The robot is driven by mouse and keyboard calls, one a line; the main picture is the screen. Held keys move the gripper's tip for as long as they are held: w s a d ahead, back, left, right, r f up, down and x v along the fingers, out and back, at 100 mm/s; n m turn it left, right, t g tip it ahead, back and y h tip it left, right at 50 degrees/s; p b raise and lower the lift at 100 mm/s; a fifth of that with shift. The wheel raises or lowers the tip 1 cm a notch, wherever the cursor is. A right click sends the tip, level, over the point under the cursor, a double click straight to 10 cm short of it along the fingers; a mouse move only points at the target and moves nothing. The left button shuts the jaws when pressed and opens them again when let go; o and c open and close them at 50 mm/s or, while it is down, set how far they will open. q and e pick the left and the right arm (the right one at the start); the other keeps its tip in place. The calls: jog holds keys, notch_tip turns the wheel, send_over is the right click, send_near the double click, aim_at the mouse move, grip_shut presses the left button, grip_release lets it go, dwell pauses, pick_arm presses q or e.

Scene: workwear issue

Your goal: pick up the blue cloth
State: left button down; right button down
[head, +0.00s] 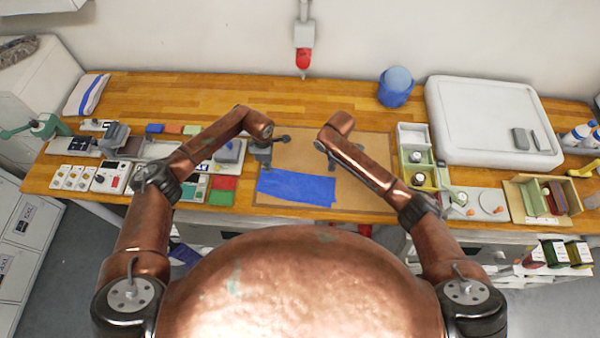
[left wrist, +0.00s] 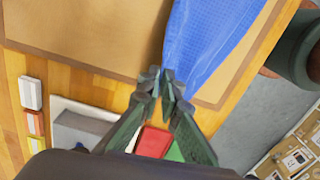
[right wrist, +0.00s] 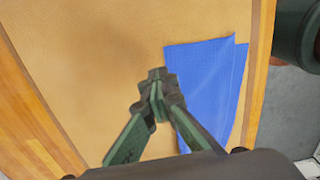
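The blue cloth (head: 296,188) lies flat, as a wide strip, on the brown mat (head: 365,195) at the front middle of the bench. My left gripper (head: 265,167) is over the cloth's far left corner. In the left wrist view its fingertips (left wrist: 162,80) are together, right by the edge of the cloth (left wrist: 205,45); whether they touch it I cannot tell. My right gripper (head: 331,164) is above the mat, just beyond the cloth's far right part. In the right wrist view its fingertips (right wrist: 158,80) are together and empty, beside the cloth (right wrist: 210,75).
Red and green squares (head: 222,184) lie left of the mat. Open boxes (head: 416,160) and a large white case (head: 490,120) stand to the right. A blue round container (head: 396,87) stands at the back. The mat between the grippers is clear.

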pick_arm(q)
jog(key=shift+w+f, duration=0.1)
jog(key=shift+w, duration=0.1)
pick_arm(e)
jog(key=shift+w+f, duration=0.15)
jog(key=shift+w, duration=0.05)
pick_arm(q)
jog(key=shift+s, duration=0.15)
pick_arm(e)
jog(key=c, duration=2.4)
grip_release()
jog(key=shift+s, duration=0.15)
jog(key=o, duration=0.8)
pick_arm(q)
jog(key=c, duration=2.1)
grip_release()
jog(key=shift+o, duration=0.6)
jog(key=o, duration=0.5)
jog(key=shift+o, duration=0.4)
jog(key=o, duration=0.6)
